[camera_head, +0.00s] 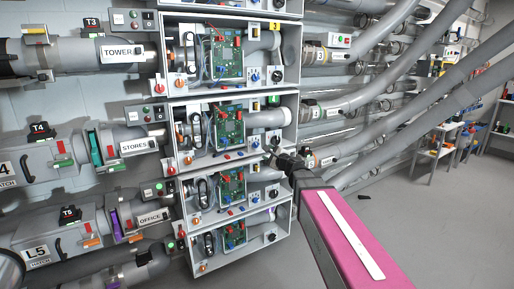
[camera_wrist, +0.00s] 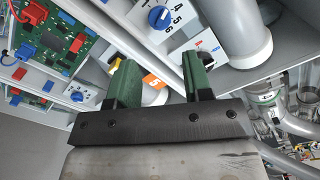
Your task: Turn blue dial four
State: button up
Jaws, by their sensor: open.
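Several grey boxes with green circuit boards are stacked at the centre of the head view. A blue dial (camera_head: 255,76) is on the upper box and another blue dial (camera_head: 255,143) is on the box below it. In the wrist view a blue dial (camera_wrist: 158,17) sits on a white panel at the top, beside the printed numbers 4, 5 and 6. A second blue dial (camera_wrist: 77,96) is at the left. My gripper (camera_wrist: 160,77) is open, its green fingers apart with no dial between them. In the head view my gripper (camera_head: 280,160) is at the boxes' right side, its fingertips hard to make out.
A grey pipe end (camera_wrist: 247,45) stands close to the right finger in the wrist view. An orange label (camera_wrist: 153,81) shows between the fingers. Large grey tubes (camera_head: 400,75) run along the right of the boxes.

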aim_at(257, 146)
jog(key=x, duration=1)
jog(key=shift+w+a, duration=0.25)
jog(key=shift+w, duration=0.1)
jog(key=c, duration=0.7)
